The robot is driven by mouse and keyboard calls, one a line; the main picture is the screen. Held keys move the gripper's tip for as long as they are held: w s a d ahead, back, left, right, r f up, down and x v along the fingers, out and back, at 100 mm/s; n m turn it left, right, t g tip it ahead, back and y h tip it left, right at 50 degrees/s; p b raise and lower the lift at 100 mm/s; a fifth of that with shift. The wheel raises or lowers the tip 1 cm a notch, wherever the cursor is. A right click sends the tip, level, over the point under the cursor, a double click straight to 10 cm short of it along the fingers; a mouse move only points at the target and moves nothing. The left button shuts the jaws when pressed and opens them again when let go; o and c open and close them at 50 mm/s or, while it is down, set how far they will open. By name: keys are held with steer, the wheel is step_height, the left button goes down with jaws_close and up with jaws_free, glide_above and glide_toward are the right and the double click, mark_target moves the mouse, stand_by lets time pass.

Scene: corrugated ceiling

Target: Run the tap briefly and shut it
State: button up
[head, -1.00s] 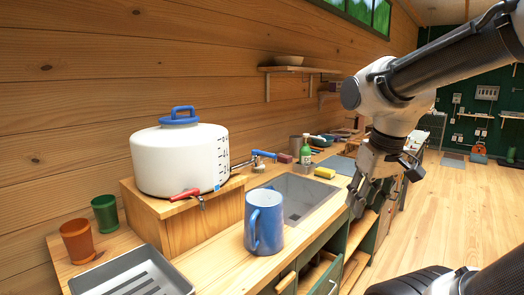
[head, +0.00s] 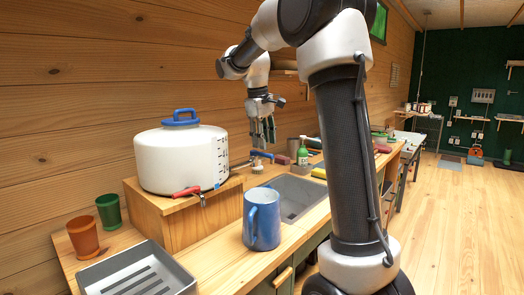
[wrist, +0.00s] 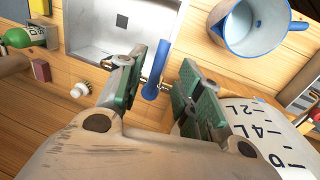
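The sink tap has a blue lever (head: 261,154) and stands behind the sink (head: 299,197), right of a white container. In the wrist view the blue lever (wrist: 155,76) lies between my two green-padded fingers, with a visible gap to the right finger; contact on the left is unclear. My gripper (head: 263,133) is open, pointing down just above the lever. It also shows in the wrist view (wrist: 158,88). The white container (head: 180,158) has a second tap with a red handle (head: 186,192). I see no running water.
A blue mug (head: 262,222) stands on the counter in front of the sink. A green soap bottle (head: 302,154) and a small white brush (head: 257,166) are near the tap. Two cups, orange (head: 83,236) and green (head: 109,210), and a grey tray (head: 94,274) are at left.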

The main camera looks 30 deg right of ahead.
mark_target(266, 154)
steer(key=f, duration=0.4)
steer(key=shift+w+d, duration=0.1)
steer(key=shift+d, duration=0.3)
jaws_close()
